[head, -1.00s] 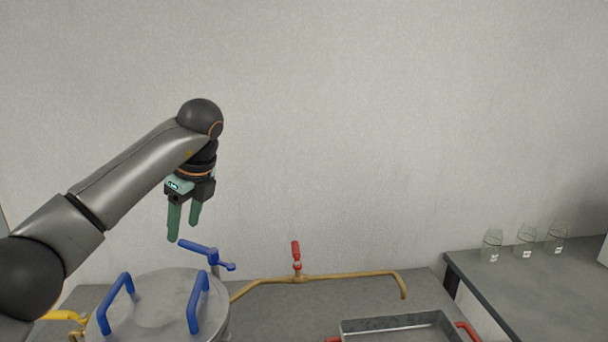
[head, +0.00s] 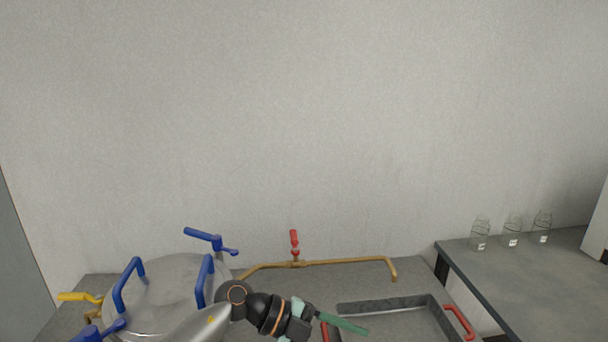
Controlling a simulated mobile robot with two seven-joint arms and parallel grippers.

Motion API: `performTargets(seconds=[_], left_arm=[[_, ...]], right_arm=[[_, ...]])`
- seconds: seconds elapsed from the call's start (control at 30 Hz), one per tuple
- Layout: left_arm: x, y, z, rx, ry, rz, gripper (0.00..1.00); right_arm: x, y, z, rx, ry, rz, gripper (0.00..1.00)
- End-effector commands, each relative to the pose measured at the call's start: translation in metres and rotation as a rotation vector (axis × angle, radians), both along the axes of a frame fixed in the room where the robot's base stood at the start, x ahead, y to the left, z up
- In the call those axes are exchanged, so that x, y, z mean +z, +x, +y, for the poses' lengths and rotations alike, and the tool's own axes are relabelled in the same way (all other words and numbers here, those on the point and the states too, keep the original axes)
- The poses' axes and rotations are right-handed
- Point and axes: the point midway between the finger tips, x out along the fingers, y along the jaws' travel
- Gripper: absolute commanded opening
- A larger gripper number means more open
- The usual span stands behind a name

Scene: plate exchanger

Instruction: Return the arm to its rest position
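My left gripper (head: 343,323) shows at the bottom centre of the head view, with its green fingers pointing right, over the near left part of the grey tray. The fingers overlap from this angle, so I cannot tell if they are open or shut. No object shows between them. My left arm (head: 205,322) comes in from the bottom edge, in front of the lidded metal pot. My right gripper is not in view.
The metal pot (head: 165,290) with blue handles stands at left, beside a blue valve lever (head: 205,236). A brass pipe (head: 345,262) with a red valve (head: 294,240) runs behind the tray (head: 385,303). Several glass jars (head: 512,233) stand on the right table (head: 510,275).

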Motion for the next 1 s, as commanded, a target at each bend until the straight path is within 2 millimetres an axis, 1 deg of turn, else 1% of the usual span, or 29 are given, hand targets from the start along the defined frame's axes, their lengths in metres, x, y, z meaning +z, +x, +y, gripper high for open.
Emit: performTargets(seconds=[0.03, 0.1, 0.2, 0.27, 0.33, 0.37, 0.47, 0.57, 0.6, 0.67, 0.7, 0.73, 0.77, 0.8, 0.87, 0.9, 0.97, 1.0], left_arm=[[0.002, -0.011, -0.01, 0.027, -0.125, 0.03, 0.56], [0.01, -0.018, -0.017, 0.092, -0.287, 0.062, 0.56], [0.018, -0.019, -0.014, 0.225, -0.487, 0.113, 0.56], [0.019, -0.017, -0.005, 0.326, -0.589, 0.149, 0.56], [0.016, -0.013, 0.01, 0.459, -0.686, 0.195, 0.56], [0.012, -0.011, 0.018, 0.521, -0.72, 0.216, 0.56], [-0.008, -0.007, 0.05, 0.737, -0.803, 0.295, 0.56], [-0.041, -0.01, 0.088, 0.968, -0.832, 0.386, 0.56], [-0.057, -0.014, 0.104, 1.06, -0.829, 0.425, 0.56], [-0.083, -0.024, 0.127, 1.196, -0.809, 0.488, 0.56], [-0.102, -0.034, 0.143, 1.285, -0.785, 0.532, 0.56], [-0.117, -0.043, 0.154, 1.349, -0.761, 0.567, 0.56], [-0.132, -0.053, 0.165, 1.412, -0.736, 0.604, 0.56], [-0.151, -0.068, 0.179, 1.49, -0.694, 0.653, 0.56], [-0.177, -0.093, 0.197, 1.595, -0.626, 0.728, 0.56], [-0.193, -0.112, 0.208, 1.654, -0.576, 0.776, 0.56], [-0.213, -0.138, 0.22, 1.727, -0.504, 0.844, 0.56], [-0.223, -0.155, 0.227, 1.764, -0.46, 0.885, 0.56]], right_arm=[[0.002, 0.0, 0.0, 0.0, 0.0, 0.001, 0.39], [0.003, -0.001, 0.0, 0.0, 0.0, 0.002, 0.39], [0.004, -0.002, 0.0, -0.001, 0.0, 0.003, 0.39], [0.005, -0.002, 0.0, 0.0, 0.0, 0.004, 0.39], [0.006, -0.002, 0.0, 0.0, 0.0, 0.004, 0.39], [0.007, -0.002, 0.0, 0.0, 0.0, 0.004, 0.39], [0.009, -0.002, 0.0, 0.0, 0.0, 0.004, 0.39], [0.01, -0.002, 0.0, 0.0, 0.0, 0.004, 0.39], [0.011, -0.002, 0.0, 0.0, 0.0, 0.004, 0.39], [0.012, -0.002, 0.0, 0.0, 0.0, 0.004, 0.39], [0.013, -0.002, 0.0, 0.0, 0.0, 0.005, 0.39], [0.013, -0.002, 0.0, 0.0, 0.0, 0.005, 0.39], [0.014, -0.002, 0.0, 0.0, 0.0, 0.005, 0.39], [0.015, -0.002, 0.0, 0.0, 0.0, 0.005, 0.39], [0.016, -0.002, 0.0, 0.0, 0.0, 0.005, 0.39], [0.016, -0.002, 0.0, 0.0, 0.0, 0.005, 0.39], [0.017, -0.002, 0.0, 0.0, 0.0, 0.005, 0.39], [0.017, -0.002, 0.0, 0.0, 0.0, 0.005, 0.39]])
